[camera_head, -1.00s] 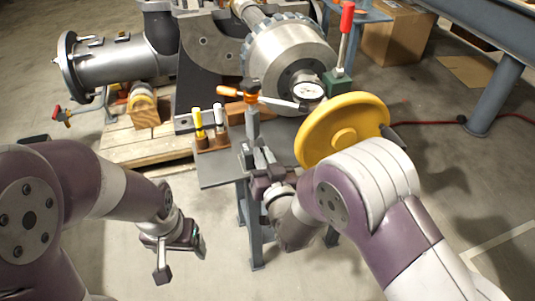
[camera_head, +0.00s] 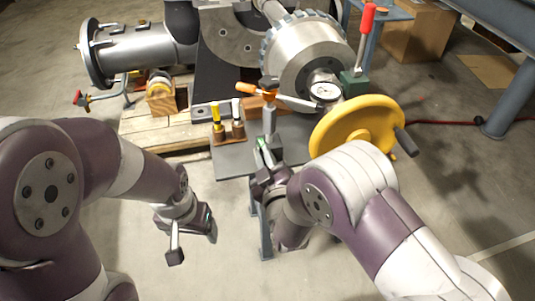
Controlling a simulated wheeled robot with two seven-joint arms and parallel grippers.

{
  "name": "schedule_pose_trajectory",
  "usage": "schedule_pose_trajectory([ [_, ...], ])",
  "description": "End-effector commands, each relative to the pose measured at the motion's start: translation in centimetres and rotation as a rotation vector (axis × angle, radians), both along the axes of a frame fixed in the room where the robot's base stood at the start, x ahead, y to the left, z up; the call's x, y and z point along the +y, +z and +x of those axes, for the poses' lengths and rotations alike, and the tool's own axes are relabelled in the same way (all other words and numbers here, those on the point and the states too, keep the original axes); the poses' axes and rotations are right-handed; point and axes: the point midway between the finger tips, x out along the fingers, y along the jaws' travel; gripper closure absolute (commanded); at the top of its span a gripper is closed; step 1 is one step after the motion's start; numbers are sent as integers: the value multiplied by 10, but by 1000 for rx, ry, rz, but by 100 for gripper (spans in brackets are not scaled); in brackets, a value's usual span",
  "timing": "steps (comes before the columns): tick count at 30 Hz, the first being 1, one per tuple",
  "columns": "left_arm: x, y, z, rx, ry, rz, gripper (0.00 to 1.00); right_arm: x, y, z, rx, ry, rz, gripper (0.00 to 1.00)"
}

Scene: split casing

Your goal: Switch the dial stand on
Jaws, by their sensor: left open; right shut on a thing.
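The dial stand (camera_head: 269,119) is a grey post on the near edge of the small grey table, with an orange clamp knob and an arm reaching right. Its round white dial (camera_head: 324,91) sits against the big metal hub. My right gripper (camera_head: 264,165) is shut at the foot of the stand, in front of it. A small green patch (camera_head: 263,143) shows just above the jaws. The jaws and wrist hide most of the stand's base, so I cannot tell which part is held. My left gripper (camera_head: 191,238) is open and empty, low over the floor on the left.
A brown block (camera_head: 229,137) with yellow and white-topped pins stands left of the stand. A yellow handwheel (camera_head: 350,125) is close to my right forearm. A red-handled lever on a green box (camera_head: 353,84) stands behind. A pallet (camera_head: 150,132) lies at left; the floor in front is clear.

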Motion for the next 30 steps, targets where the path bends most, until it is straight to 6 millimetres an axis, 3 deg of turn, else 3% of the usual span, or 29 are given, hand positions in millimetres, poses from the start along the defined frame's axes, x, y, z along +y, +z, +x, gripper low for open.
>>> schedule_pose_trajectory([
  [18,0,1,0,0,0,0,21,1,-3,-1,-10,1,-42,100],
  [21,0,1,0,0,0,0,21,1,-2,-1,-10,1,-41,64],
  [30,0,1,0,0,0,0,21,1,-2,0,-11,0,-39,64],
])
